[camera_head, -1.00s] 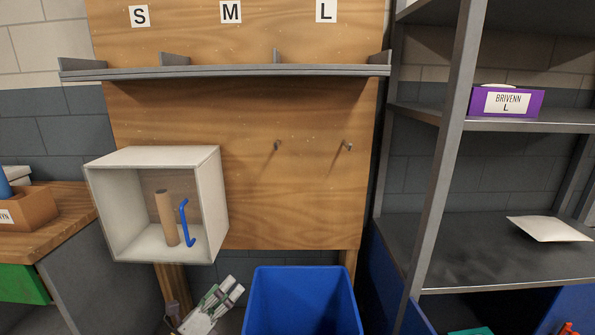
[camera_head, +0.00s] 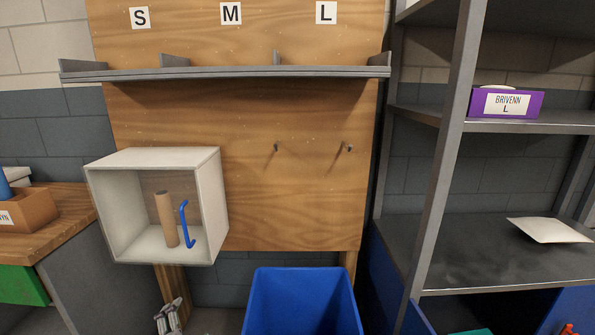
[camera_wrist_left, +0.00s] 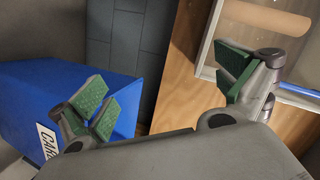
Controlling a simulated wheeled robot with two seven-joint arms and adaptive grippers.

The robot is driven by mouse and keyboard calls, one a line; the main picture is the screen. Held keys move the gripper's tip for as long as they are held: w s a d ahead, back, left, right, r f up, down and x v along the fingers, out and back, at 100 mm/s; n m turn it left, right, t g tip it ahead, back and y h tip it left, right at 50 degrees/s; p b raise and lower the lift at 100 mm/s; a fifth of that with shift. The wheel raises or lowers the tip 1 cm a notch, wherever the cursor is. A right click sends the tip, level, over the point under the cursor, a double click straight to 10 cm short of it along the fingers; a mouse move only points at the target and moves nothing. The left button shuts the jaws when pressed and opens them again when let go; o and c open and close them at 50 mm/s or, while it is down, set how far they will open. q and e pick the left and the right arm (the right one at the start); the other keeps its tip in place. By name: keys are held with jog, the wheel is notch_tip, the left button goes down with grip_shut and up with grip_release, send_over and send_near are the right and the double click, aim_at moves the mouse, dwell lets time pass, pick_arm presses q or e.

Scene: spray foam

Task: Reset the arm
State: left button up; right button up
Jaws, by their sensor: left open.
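My left gripper (camera_head: 170,316) shows at the bottom edge of the head view, below the white box and left of the blue bin. In the left wrist view the fingers of my left gripper (camera_wrist_left: 168,92) are wide apart, with green pads and nothing between them. Most of the left arm is out of the head view. My right gripper is not in view.
A white open box (camera_head: 215,205) holds a brown tube (camera_head: 166,219) and a blue hooked tool (camera_head: 185,225). A blue bin (camera_head: 303,300) stands below the wooden board (camera_head: 310,210). A metal rack (camera_head: 450,150) with a purple box (camera_head: 506,102) is right.

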pick_arm(q)
jog(key=s+d+f+n+g+h, duration=0.1)
jog(key=s+d+f+n+g, duration=0.2)
jog(key=s, duration=0.6)
jog(key=s+d+f+n+g+h, duration=0.2)
jog(key=s+d+f+n+g, duration=0.1)
jog(key=s+f+n+g, duration=0.2)
jog(key=s+f+g+p, duration=0.1)
jog(key=s+f+g, duration=0.1)
jog(key=s+g, duration=0.1)
jog(key=shift+s+d+f+n, duration=0.25)
jog(key=shift+s+f+n, duration=0.1)
jog(key=shift+s, duration=0.5)
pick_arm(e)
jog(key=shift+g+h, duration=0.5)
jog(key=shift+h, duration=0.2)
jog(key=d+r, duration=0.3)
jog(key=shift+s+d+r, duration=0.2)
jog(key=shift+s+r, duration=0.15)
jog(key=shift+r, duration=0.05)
pick_arm(q)
jog(key=shift+w+f, duration=0.1)
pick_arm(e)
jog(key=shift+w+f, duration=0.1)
